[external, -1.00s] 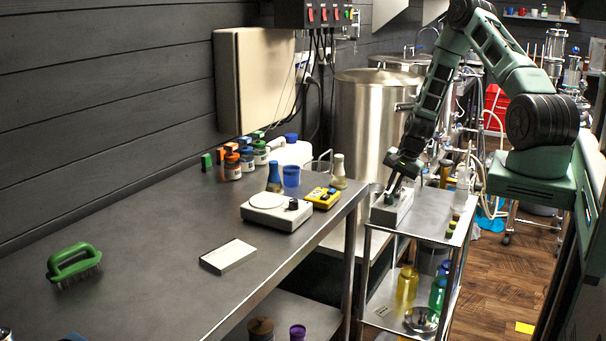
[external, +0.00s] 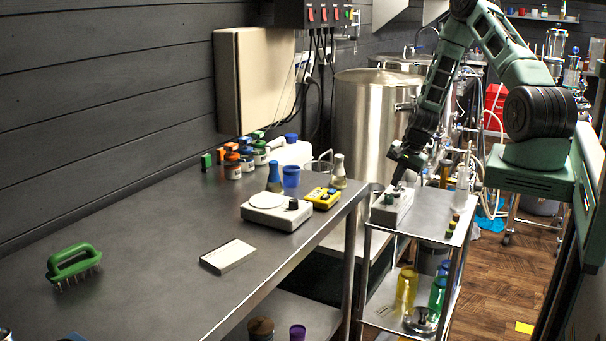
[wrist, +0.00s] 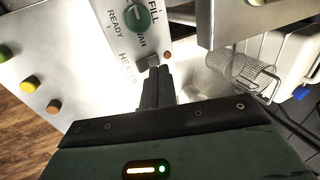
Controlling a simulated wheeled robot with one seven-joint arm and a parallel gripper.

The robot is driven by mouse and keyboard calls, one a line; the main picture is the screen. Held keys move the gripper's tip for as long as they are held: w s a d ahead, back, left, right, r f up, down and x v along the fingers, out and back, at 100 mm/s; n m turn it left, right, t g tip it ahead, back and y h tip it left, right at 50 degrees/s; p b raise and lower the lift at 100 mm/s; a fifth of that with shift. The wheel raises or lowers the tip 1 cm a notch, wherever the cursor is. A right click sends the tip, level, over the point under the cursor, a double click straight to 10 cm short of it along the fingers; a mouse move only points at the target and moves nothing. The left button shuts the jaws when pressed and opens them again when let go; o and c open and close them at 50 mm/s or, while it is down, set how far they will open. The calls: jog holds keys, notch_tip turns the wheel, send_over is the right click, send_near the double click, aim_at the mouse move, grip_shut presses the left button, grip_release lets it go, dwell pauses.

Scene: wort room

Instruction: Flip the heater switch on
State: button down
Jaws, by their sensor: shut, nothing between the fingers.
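A grey control box (external: 391,209) sits on the top shelf of the steel cart, under my gripper (external: 397,185). In the wrist view the box's pale panel (wrist: 117,52) carries a green knob (wrist: 138,17) and the printed words FILL and READY. Beside that label is a small dark grey switch (wrist: 147,63). My gripper (wrist: 158,70) is shut and empty, its fingertips right by the switch. I cannot tell if they touch it, nor which way the switch is set.
Small coloured caps (wrist: 29,82) lie on the cart shelf (external: 427,215). A wire basket (wrist: 243,75) shows at right in the wrist view. The steel table (external: 150,240) with a scale (external: 276,212) is left of the cart. A large steel vessel (external: 372,130) stands behind.

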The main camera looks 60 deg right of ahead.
aim_at(394, 194)
notch_tip(394, 194, up, 12)
jog(key=b, duration=0.2)
jog(key=shift+w+f, duration=0.25)
jog(key=a+r+n+g+y, duration=0.15)
jog(key=a+n, duration=0.25)
jog(key=a, duration=0.5)
jog(key=a+r+n, duration=0.3)
jog(key=a+n, duration=0.1)
jog(key=a, duration=0.5)
jog(key=a+r+n+y, duration=0.15)
jog(key=a+n, duration=0.25)
jog(key=a, duration=0.5)
jog(key=s+a+r+n+g+h, duration=0.1)
jog(key=s+a+r+n, duration=0.1)
jog(key=s+a+n, duration=0.5)
jog(key=s+a+r+n+g+h+b, duration=0.1)
jog(key=s+a+n, duration=0.5)
jog(key=s, duration=0.7)
jog(key=shift+s+a+r+n, duration=0.15)
jog(key=shift+a+r+n, duration=0.25)
jog(key=shift+a+r, duration=0.7)
